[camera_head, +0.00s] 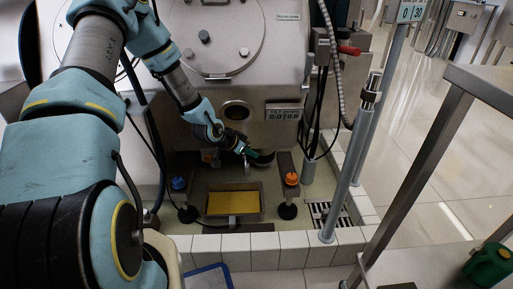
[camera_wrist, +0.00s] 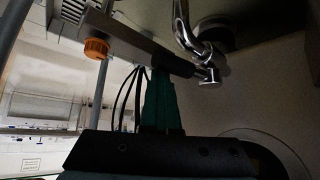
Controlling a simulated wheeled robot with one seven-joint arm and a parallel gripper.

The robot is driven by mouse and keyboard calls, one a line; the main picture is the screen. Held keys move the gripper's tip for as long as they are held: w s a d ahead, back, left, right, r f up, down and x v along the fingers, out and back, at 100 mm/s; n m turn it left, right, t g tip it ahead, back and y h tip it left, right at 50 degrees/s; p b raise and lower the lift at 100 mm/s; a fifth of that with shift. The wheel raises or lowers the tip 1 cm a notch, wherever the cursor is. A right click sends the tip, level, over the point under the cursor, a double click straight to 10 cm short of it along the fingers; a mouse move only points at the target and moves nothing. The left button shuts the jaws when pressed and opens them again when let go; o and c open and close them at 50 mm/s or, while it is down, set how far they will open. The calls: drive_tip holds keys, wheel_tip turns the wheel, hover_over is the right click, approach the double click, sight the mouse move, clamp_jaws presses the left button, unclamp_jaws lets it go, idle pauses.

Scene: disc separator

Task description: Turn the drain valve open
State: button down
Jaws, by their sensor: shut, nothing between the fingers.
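The drain valve shows in the wrist view as a chrome fitting (camera_wrist: 207,74) on a bent chrome pipe (camera_wrist: 186,32) under the machine. A dark handle (camera_wrist: 178,65) runs from it to the left. My gripper (camera_wrist: 160,72) has its green fingers together, with the tips at or just beside the handle; I cannot tell if they touch. In the head view my gripper (camera_head: 249,152) is low in front of the machine, beside a dark lever-like part (camera_head: 263,158). My arm and gripper hide most of the valve there.
A yellow-filled tray (camera_head: 233,204) lies on the floor below. Machine feet with a blue cap (camera_head: 179,183) and an orange cap (camera_head: 291,179) flank it. A tiled curb (camera_head: 265,250) runs in front. A metal post (camera_head: 350,160) and a grey table frame (camera_head: 430,150) stand at right.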

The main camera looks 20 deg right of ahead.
drive_tip(key=shift+w+a+p, duration=0.15)
drive_tip(key=shift+a+p, duration=0.3)
drive_tip(key=shift+a, duration=0.15)
drive_tip(key=shift+w+a+f, duration=0.1)
drive_tip(key=shift+a, duration=0.15)
